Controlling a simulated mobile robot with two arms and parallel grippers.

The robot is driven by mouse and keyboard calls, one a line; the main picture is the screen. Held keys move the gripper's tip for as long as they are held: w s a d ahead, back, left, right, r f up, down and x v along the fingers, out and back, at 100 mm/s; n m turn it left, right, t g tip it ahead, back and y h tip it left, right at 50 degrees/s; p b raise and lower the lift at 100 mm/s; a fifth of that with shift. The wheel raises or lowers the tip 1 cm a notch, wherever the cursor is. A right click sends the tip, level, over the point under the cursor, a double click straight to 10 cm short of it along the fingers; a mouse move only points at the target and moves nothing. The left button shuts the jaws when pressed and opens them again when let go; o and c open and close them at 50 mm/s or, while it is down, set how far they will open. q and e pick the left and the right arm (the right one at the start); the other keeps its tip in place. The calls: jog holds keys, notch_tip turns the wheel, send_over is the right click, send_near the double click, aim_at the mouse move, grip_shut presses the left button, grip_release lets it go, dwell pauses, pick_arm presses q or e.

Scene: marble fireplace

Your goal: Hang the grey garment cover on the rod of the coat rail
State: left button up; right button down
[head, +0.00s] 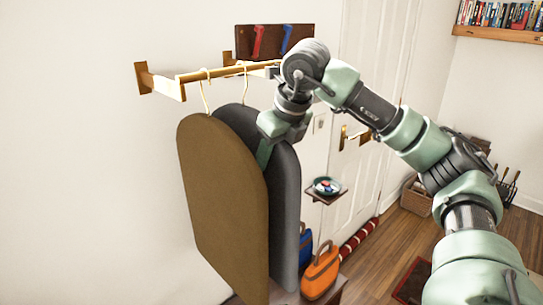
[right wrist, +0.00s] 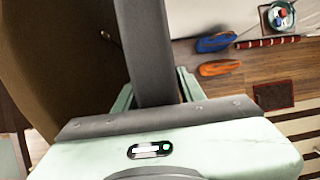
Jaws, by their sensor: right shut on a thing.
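The coat rail's wooden rod (head: 228,70) runs out along the white wall between brackets. The grey garment cover (head: 287,215) is upright behind the brown cover, which hides much of it. My right gripper (head: 265,152) is shut on the grey cover's near upper edge; in the right wrist view the grey cover (right wrist: 150,45) stands between the fingers. The grey cover's wire hook (head: 244,82) reaches up to the rod; I cannot tell whether it rests on it. My left gripper is not in view.
A brown garment cover (head: 220,200) hangs by its hook on the rod, close beside the grey one. A dark plaque (head: 273,41) is above the rail. A small shelf (head: 329,197) with a dish and an orange bag (head: 320,270) are beyond, by the white door (head: 375,90).

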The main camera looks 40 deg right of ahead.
jog(key=c, duration=0.8)
grip_release()
jog(key=shift+o, duration=0.2)
jog(key=b+v, duration=0.1)
jog(key=v, duration=0.5)
jog(key=shift+s+r+b, duration=0.1)
jog(key=shift+r+b, duration=0.25)
jog(key=shift+r, duration=0.05)
jog(key=shift+s+r, duration=0.25)
jog(key=shift+r, duration=0.2)
